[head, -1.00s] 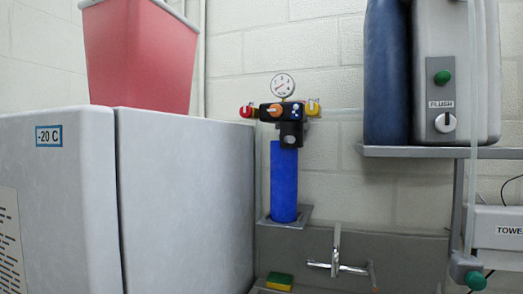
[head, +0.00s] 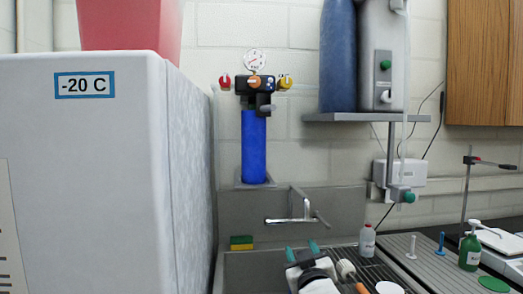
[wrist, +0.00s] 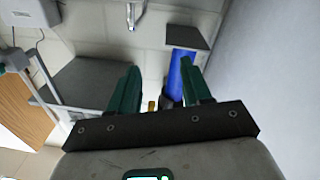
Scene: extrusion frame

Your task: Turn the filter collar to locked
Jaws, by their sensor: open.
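The filter is a blue cylinder (head: 254,147) hanging upright on the back wall, under a black head (head: 254,88). The dark collar (head: 263,106) sits where the cylinder meets the head, with a small part sticking out right. Its lock marking is too small to read. My gripper (head: 302,250) is low in the head view, over the sink area, apart from the filter and below it in the picture. In the wrist view my gripper (wrist: 160,66) has its two green fingers spread with nothing between them. The blue cylinder (wrist: 180,75) shows there beyond the right finger, partly hidden.
A large grey freezer (head: 85,160) stands close on the left, with a red bin (head: 130,25) on top. A faucet (head: 290,220) and a sponge (head: 241,242) lie below the filter. A shelf (head: 350,117) with a dispenser is to the right. Bottles stand on the right counter.

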